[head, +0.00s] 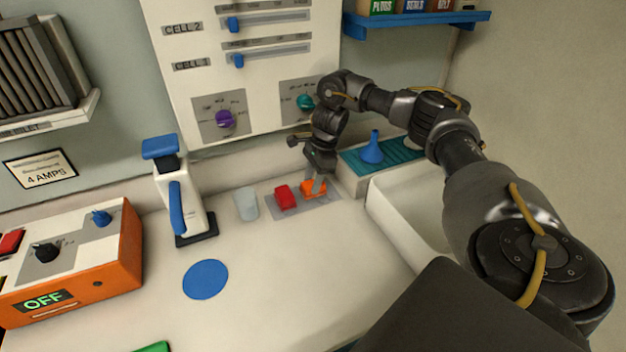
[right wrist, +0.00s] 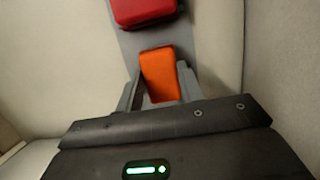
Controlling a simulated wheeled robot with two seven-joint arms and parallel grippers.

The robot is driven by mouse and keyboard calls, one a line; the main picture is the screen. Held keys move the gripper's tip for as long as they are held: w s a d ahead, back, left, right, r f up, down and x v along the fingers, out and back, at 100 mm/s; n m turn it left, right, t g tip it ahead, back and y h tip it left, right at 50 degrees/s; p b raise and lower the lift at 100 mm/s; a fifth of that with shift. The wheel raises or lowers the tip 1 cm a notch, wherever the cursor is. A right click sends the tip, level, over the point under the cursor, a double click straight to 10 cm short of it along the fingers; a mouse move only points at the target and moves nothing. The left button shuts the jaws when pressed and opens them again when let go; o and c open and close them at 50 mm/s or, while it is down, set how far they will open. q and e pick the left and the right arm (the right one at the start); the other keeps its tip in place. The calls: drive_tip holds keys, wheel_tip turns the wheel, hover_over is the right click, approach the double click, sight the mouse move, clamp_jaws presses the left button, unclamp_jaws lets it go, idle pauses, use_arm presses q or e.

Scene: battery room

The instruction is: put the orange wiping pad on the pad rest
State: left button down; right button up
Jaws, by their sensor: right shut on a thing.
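The orange wiping pad (head: 309,188) is at the right end of a flat grey pad rest (head: 318,206) on the counter. It also shows in the right wrist view (right wrist: 160,76), between the fingers of my right gripper (right wrist: 162,92). My right gripper (head: 317,186) comes down from above and is shut on the orange pad. The pad is at or just above the grey rest; I cannot tell whether it touches. A red pad (head: 286,197) lies on the rest just left of it. My left gripper is not in view.
A clear cup (head: 246,203) stands left of the rest. A blue-topped white device (head: 180,190), a blue disc (head: 206,279) and an orange OFF box (head: 80,255) are further left. A blue funnel (head: 372,150) stands on a teal ribbed mat to the right, beside a white basin (head: 412,212).

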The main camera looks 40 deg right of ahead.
drive_tip(key=shift+f, duration=0.1)
drive_tip(key=o, duration=0.9)
drive_tip(key=shift+o, duration=0.2)
drive_tip(key=shift+r, duration=0.55)
drive_tip(key=p+v, duration=0.1)
drive_tip(key=v, duration=0.6)
drive_tip(key=shift+f+p, duration=0.1)
drive_tip(key=shift+p, duration=0.2)
